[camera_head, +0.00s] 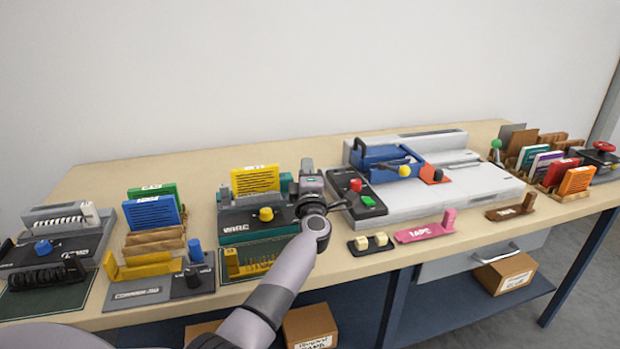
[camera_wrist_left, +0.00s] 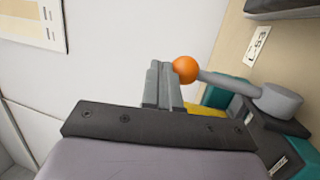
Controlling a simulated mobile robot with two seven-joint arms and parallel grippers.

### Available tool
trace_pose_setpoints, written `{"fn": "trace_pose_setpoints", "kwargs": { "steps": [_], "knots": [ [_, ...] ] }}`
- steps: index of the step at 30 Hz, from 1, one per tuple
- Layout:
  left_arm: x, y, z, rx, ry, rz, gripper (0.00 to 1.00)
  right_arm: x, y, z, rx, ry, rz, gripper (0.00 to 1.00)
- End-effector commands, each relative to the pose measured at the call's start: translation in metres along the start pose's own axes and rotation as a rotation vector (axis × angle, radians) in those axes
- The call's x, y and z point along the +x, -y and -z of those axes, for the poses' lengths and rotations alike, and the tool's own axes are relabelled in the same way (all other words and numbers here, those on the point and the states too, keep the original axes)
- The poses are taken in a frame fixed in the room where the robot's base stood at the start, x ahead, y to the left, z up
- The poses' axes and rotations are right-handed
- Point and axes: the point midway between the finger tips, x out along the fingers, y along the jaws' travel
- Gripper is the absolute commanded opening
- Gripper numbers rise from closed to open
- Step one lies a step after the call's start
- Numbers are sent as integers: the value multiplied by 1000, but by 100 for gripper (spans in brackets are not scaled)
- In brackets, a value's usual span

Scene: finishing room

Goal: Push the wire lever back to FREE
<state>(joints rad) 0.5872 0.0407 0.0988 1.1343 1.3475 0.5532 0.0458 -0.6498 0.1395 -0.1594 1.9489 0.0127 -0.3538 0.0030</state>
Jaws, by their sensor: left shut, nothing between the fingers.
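The wire machine (camera_head: 235,225) is a teal and dark grey unit marked WIRE, with a yellow knob and a yellow slotted block on it, at the middle left of the bench. Its lever shows in the left wrist view as a grey rod with an orange ball (camera_wrist_left: 185,69), rising from a round grey hub (camera_wrist_left: 281,101). My left gripper (camera_head: 307,165) is over the machine's right end and hides the lever in the head view. Its fingers (camera_wrist_left: 165,84) are shut and empty, right beside the ball; I cannot tell whether they touch it. The FREE marking is not readable.
A black panel (camera_head: 355,192) with red and green buttons and a large white machine (camera_head: 445,202) stand close to the right of my left gripper. A tan rack with blue and green cards (camera_head: 152,213) stands to the left. The bench behind the machines is clear.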

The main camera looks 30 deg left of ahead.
Motion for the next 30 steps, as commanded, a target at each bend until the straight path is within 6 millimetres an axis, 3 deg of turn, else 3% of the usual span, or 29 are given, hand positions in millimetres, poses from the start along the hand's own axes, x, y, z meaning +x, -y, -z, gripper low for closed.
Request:
{"fn": "trace_pose_setpoints", "kwargs": {
  "steps": [12,30],
  "knots": [
    [21,6,4,0,0,0,0,6,0,-8,0,0,0,0],
    [24,6,5,0,0,0,0,6,0,-8,0,-1,0,0]
  ]
}}
